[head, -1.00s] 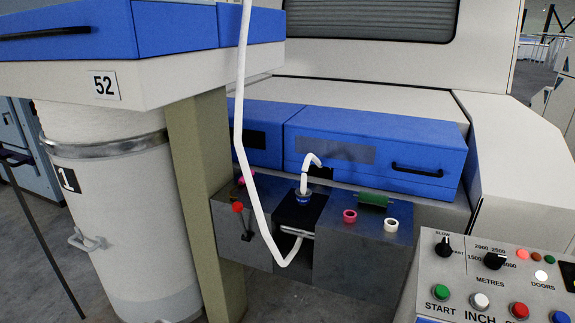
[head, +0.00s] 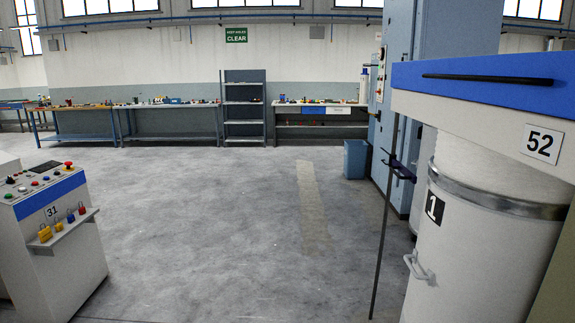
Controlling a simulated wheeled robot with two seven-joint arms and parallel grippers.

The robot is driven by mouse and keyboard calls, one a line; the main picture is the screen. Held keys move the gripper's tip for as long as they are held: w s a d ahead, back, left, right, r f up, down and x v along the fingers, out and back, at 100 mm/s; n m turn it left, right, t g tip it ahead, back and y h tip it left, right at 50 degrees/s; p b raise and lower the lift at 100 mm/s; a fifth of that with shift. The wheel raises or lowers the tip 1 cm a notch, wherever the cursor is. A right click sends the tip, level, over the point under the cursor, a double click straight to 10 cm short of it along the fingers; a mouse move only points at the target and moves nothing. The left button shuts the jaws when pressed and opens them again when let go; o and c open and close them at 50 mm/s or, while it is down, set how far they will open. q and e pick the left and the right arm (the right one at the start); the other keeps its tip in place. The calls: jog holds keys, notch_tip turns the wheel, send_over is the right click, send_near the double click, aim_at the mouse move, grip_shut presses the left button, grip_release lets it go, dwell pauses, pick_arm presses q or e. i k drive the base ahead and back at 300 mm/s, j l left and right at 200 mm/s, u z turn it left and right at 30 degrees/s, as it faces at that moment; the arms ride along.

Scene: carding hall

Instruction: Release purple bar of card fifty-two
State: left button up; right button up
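The plate numbered 52 (head: 542,144) is on the white and blue machine body (head: 470,78) at the right edge. Below it stands a tall white can (head: 480,250) with a metal band and a label 1. Neither of my grippers is in view.
A control console numbered 31 (head: 50,240) with hanging padlocks stands at left. A thin dark pole (head: 383,235) stands left of the can. A blue bin (head: 355,158), a shelf rack (head: 244,108) and workbenches (head: 175,120) line the back. The middle floor is clear.

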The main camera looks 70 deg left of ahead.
aim_at(394, 164)
jog(key=u, duration=1.65)
jog(key=i+j+z, duration=0.25)
jog(key=i+j, duration=0.7)
jog(key=i, duration=0.15)
jog(key=i+j+z, duration=0.25)
jog(key=i+j, duration=0.75)
jog(key=j, duration=0.1)
